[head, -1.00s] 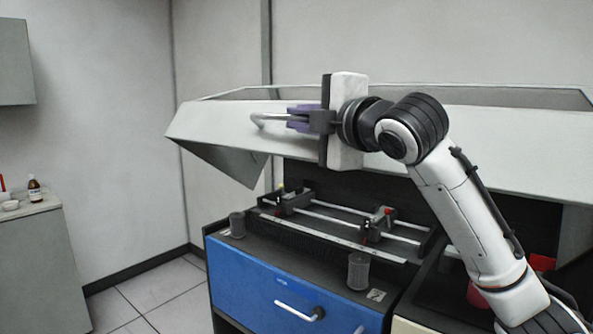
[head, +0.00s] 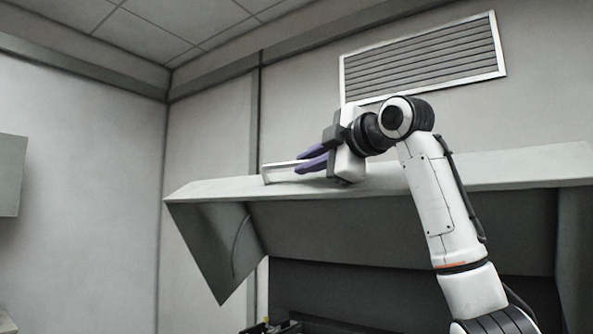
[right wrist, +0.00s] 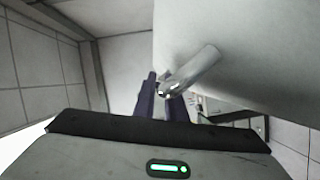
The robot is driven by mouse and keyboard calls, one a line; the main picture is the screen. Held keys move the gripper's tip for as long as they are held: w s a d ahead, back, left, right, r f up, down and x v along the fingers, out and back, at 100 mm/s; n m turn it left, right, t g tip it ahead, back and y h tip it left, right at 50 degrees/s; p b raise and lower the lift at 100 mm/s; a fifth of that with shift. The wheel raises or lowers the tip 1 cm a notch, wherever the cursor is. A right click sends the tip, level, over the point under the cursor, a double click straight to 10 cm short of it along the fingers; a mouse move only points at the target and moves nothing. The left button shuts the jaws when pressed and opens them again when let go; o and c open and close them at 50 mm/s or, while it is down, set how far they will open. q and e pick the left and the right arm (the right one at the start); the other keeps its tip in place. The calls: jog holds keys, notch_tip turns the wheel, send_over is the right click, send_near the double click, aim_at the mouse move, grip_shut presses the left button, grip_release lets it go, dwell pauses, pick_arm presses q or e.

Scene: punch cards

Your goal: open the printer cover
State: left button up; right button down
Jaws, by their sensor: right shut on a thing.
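The printer cover (head: 400,215) is a wide, pale grey panel. It is swung up, and its underside and left triangular side wall (head: 222,245) show in the head view. A metal bar handle (head: 277,166) sits on its front edge at the left. My right gripper (head: 304,161) has purple fingers shut on the handle. The right wrist view shows the shiny handle (right wrist: 193,74) between the fingers, with the cover (right wrist: 255,50) at the right. The far part of the handle is hidden by the gripper. My left gripper is not in view.
Below the raised cover is a dark opening (head: 400,290), with a small part of the printer mechanism (head: 265,327) at the bottom edge. A wall vent (head: 420,60) is behind my right arm. A wall cabinet (head: 10,175) is at the far left.

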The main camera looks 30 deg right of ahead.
jog(key=shift+d, duration=0.1)
jog(key=c, duration=1.8)
grip_release()
jog(key=shift+f, duration=0.1)
